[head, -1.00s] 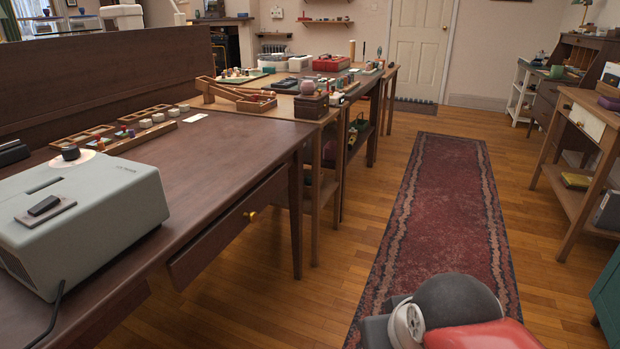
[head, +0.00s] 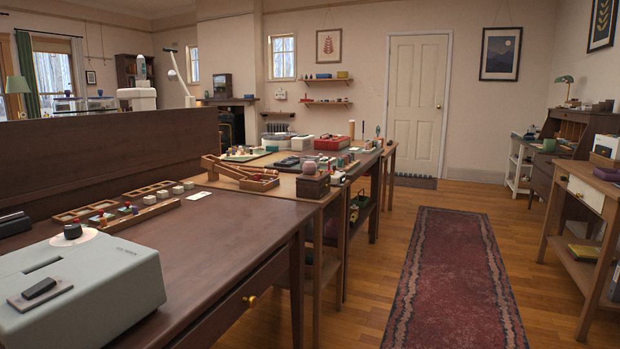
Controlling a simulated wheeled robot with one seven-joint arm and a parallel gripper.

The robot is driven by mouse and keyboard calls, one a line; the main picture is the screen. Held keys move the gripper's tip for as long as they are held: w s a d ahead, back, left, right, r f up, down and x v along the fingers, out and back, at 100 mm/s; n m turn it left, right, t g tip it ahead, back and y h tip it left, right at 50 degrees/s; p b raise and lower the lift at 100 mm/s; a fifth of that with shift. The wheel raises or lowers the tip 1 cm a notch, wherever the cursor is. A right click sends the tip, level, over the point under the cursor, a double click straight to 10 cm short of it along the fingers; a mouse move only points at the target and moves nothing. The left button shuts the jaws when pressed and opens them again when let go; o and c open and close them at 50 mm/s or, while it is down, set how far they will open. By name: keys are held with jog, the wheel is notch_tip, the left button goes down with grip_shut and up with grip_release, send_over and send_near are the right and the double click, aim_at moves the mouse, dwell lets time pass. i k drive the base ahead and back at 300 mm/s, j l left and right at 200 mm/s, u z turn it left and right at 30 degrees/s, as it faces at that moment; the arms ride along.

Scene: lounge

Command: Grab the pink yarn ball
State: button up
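A small round pink ball (head: 309,168), which looks like the pink yarn ball, sits on top of a dark brown box (head: 312,186). The box stands near the front right corner of the second table (head: 290,200), beyond the near dark desk. The ball is small in view and its texture cannot be made out. My gripper is not in view.
The near dark desk (head: 210,235) fills the left front and carries a grey machine (head: 85,285). A wooden tray (head: 240,176) lies left of the box. A red rug (head: 455,275) covers clear floor to the right. A side desk (head: 580,195) stands at far right.

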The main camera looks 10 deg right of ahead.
aim_at(309, 168)
jog(key=i+l+u, duration=0.15)
jog(key=i, duration=0.4)
jog(key=i+l+u, duration=0.2)
jog(key=i+l, duration=0.25)
jog(key=i, duration=0.05)
